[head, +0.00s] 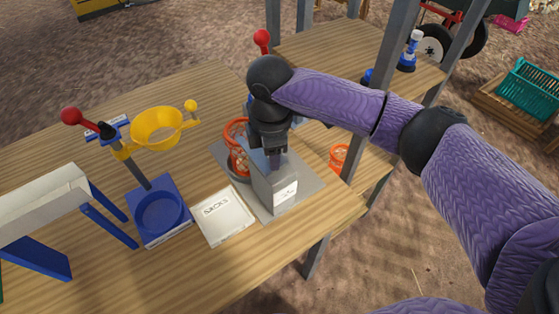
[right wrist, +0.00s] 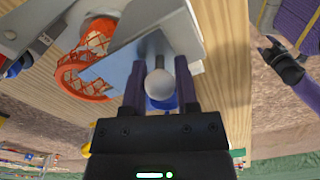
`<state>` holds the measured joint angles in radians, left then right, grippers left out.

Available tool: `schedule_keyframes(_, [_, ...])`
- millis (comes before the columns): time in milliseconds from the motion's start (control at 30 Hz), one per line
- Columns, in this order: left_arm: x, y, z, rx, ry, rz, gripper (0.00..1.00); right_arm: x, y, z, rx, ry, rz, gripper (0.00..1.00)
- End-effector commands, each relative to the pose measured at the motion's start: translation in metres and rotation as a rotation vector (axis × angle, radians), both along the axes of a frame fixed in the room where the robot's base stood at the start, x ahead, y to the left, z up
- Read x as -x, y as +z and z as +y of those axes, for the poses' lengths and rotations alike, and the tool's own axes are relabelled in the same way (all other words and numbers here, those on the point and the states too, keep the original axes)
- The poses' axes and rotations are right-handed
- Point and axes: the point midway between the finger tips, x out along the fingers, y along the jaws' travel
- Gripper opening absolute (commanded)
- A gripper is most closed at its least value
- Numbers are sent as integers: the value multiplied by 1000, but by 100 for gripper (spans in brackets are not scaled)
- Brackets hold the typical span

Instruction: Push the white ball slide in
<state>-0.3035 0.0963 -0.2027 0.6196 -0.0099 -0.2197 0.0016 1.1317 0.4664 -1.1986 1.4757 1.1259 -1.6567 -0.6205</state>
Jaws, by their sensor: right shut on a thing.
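The white ball (right wrist: 158,84) of the slide shows in the right wrist view, between the two fingers of my right gripper (right wrist: 160,88). The gripper is shut on it. In the head view my right gripper (head: 272,158) points down at the grey metal box (head: 274,192) with a white label, and hides the ball. A blue part shows just behind the ball in the wrist view. How far the slide is in cannot be told. My left gripper (right wrist: 285,65) appears small at the right of the wrist view, apart from the box; its jaws are unclear.
An orange net basket (head: 236,160) stands left of the box. A white SACKS plate (head: 223,216), a blue stand with a yellow ring (head: 158,127) and a white-topped frame (head: 45,205) are farther left on the wooden table (head: 210,270). Grey posts rise behind my right arm.

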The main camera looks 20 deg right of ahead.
Motion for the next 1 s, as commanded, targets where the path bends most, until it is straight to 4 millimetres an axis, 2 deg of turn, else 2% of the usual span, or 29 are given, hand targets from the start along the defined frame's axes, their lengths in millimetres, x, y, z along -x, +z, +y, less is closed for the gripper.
schedule_keyframes(200, [1, -7, 0, 1, 0, 2, 72, -13, -1, 5, 0, 0, 1, 0])
schedule_keyframes(433, [1, -7, 0, 0, -1, 2, 72, -14, 1, 5, 0, 0, -1, 0])
schedule_keyframes(467, [1, -7, 0, 0, -1, 2, 72, -14, 1, 5, -1, 0, -1, 44])
schedule_keyframes(633, [1, -7, 0, 0, -1, 2, 72, -14, 1, 5, 0, 0, 0, 79])
schedule_keyframes(1000, [0, -7, 0, 0, -2, 1, 72, -13, 0, 5, 0, 0, 1, 79])
